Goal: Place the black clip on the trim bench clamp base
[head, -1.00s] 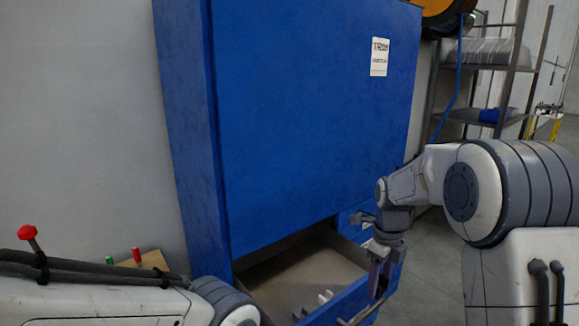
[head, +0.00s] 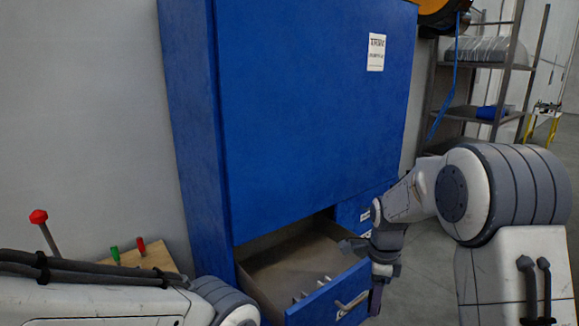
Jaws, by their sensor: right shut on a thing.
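My right gripper (head: 376,296) points down at the right end of the open drawer's front, close beside the drawer handle (head: 352,303). It is shut on a small dark thing that looks like the black clip; its shape is hard to make out between the fingers. Several small pale pieces (head: 313,288) stand in the drawer (head: 285,262) along its front. I cannot make out a clamp base for certain. My left arm crosses the lower left; its gripper is out of view.
The tall blue cabinet (head: 310,110) fills the middle, with the drawer sticking out. At the lower left, a wooden board (head: 160,258) has a red and a green handle by it, and a red-knobbed lever (head: 40,220) stands nearby. A metal shelf (head: 480,75) stands at the back right.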

